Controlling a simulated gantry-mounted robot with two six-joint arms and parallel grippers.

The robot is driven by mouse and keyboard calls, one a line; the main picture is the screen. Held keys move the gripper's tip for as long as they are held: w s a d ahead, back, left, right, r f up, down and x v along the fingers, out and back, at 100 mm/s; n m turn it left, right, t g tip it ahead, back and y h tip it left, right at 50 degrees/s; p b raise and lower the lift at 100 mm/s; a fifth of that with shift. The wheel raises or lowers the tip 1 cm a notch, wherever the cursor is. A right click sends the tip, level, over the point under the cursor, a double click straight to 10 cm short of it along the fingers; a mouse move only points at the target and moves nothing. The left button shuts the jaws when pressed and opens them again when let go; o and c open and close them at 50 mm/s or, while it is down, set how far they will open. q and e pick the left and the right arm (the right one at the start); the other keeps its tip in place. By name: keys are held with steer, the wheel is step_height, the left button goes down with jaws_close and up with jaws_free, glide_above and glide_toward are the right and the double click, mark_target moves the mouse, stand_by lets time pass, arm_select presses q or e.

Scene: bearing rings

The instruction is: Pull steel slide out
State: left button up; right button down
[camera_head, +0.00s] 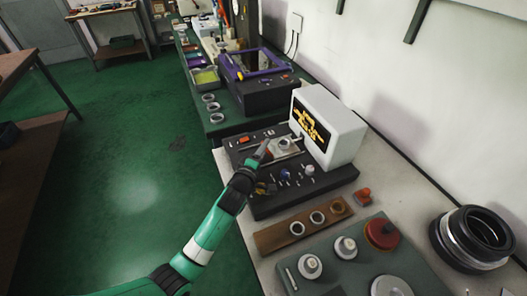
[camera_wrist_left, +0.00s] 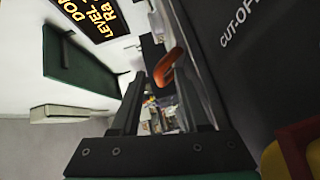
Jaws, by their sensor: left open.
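The steel slide (camera_head: 290,152) appears as a pale metal plate on the black instrument base (camera_head: 315,186), in front of the white display box (camera_head: 338,128). A small ring (camera_head: 284,143) shows on it. My left gripper (camera_head: 264,150) reaches over the base, just left of the slide; I cannot tell whether it touches it. In the left wrist view its two dark fingers (camera_wrist_left: 158,60) stand apart. An orange handle-like part (camera_wrist_left: 168,66) shows between or just beyond them. The slide is not clearly seen in that view. My right gripper is in neither view.
The dark panel marked CUT-OFF (camera_wrist_left: 245,60) is close to the right finger. A wooden strip with rings (camera_head: 298,228) and a grey-green mat (camera_head: 322,270) lie nearer. Black rings (camera_head: 474,237) stand at the right. Green floor (camera_head: 130,130) is clear at the left.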

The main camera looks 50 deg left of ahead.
arm_select(q)
steer(key=shift+c, duration=0.3)
jaws_close()
stand_by(1.1)
